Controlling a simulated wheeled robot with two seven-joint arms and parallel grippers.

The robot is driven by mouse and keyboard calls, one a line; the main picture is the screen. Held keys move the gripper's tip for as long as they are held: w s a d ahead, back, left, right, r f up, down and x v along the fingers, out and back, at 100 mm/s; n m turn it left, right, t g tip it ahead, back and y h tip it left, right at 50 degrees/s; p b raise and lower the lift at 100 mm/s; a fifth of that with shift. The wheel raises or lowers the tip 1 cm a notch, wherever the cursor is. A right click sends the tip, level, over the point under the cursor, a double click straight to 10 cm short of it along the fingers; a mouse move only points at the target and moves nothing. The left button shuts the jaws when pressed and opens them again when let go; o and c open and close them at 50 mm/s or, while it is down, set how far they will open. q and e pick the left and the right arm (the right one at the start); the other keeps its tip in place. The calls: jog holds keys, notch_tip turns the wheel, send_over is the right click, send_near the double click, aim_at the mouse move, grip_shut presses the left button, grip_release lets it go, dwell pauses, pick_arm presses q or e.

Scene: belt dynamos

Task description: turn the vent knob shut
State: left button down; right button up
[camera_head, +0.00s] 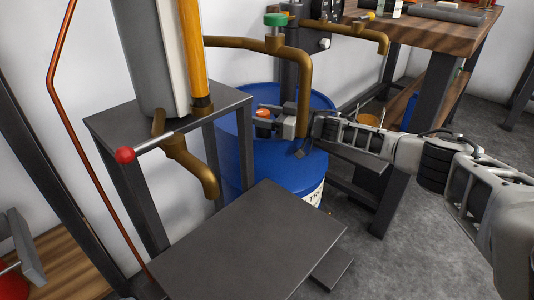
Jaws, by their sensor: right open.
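A small orange-red knob (263,113), which looks like the vent knob, shows above the top of the blue drum (270,165). My right gripper (268,116) reaches in from the right over the drum. Its jaws are open, with the fingers pointing left and the knob appearing between or right beside their tips. I cannot tell whether the fingers touch it. The knob's base is hidden by the gripper. A brass pipe (304,85) passes in front of the gripper's wrist side. My left gripper is not in view.
A green-handled tap (276,19) sits above on the brass pipe. A grey tank (150,50) with a red-tipped lever (125,155) and brass spout (195,170) stands on a dark stand at left. A dark flat plate (255,245) lies in front. A wooden workbench (430,30) stands behind right.

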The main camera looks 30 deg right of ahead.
jog(key=shift+s+r+m+t+h+p, duration=0.1)
jog(key=shift+r+m+t+h+p, duration=0.1)
jog(key=shift+m+t+h+p, duration=0.55)
jog(key=m+t+h+p, duration=0.1)
jog(key=h, duration=0.1)
jog(key=m+t+h+p, duration=0.1)
jog(key=m+h, duration=0.1)
jog(key=h, duration=0.1)
jog(key=shift+f, duration=0.2)
jog(key=shift+a+m+h, duration=0.15)
jog(key=shift+m+h, duration=0.7)
jog(key=shift+h, duration=0.3)
jog(key=shift+f+m+t+h, duration=0.15)
jog(key=shift+m+t+h, duration=0.1)
jog(key=shift+m+h, duration=0.45)
jog(key=shift+m+h+b, duration=0.5)
jog(key=shift+h+b, duration=0.05)
jog(key=shift+h, duration=0.55)
jog(key=s+p, duration=0.5)
jog(key=s, duration=1.1)
jog(key=s+a+r+n+g+y+p, duration=0.1)
jog(key=s+a+n+g+y+p, duration=0.1)
jog(key=s+a+p, duration=0.6)
jog(key=s+a+g+y, duration=0.1)
jog(key=s+a+g, duration=0.1)
jog(key=s+a, duration=0.1)
jog(key=shift+s+a+p, duration=0.3)
jog(key=shift+s+a, duration=0.05)
jog(key=shift+a, duration=0.5)
